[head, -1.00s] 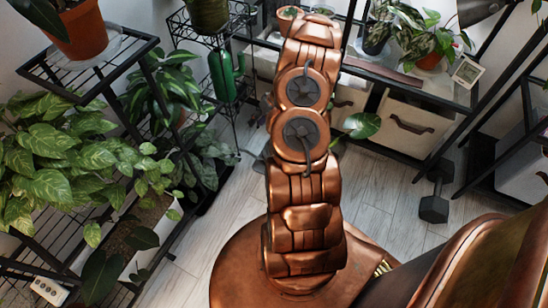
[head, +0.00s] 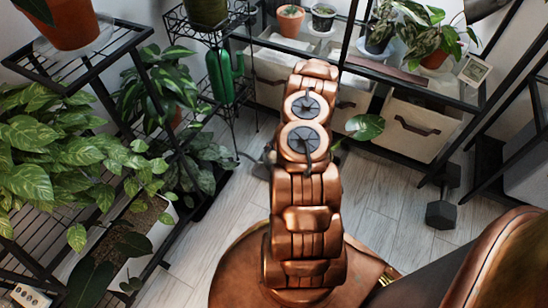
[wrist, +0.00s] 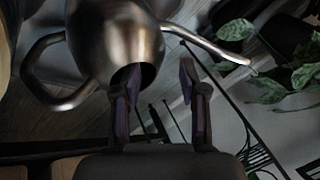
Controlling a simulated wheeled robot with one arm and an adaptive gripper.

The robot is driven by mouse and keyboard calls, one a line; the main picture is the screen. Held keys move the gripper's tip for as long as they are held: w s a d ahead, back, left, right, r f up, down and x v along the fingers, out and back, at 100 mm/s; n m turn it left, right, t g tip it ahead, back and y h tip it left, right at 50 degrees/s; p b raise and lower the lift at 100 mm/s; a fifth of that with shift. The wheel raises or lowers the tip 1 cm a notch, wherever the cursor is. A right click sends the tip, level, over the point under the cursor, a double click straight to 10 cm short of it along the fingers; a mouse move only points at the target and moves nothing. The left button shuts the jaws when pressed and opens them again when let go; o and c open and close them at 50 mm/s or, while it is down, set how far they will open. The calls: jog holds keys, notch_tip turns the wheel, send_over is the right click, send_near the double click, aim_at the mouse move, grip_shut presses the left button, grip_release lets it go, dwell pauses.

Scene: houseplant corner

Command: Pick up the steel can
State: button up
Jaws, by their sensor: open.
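The steel can (wrist: 115,40), a smooth grey metal watering can, fills the upper left of the wrist view. Its looped handle is at the left and its thin spout reaches to the right. A dark round opening faces my gripper (wrist: 160,75). My gripper is open and empty. Its left finger overlaps the can's lower edge in the picture, and the right finger stands beyond the opening, below the spout. I cannot tell whether either finger touches the can. In the head view my arm hides the gripper and most or all of the can.
A black plant rack (head: 97,78) with leafy plants stands at left. A wire stand (head: 232,100) holds a green cactus-shaped object (head: 222,78). Behind is a shelf with pots and fabric bins (head: 415,125). A dumbbell (head: 441,214) lies on the floor at right. Pale floorboards (head: 385,205) are clear there.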

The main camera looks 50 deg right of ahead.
aim_at(269, 155)
jog(key=b+x, duration=0.1)
jog(key=x, duration=0.3)
jog(key=shift+w+f, duration=0.1)
jog(key=shift+f, duration=0.15)
jog(key=shift+w+a+f+b, duration=0.25)
jog(key=shift+w+f+b, duration=0.15)
jog(key=shift+f, duration=0.2)
grip_shut()
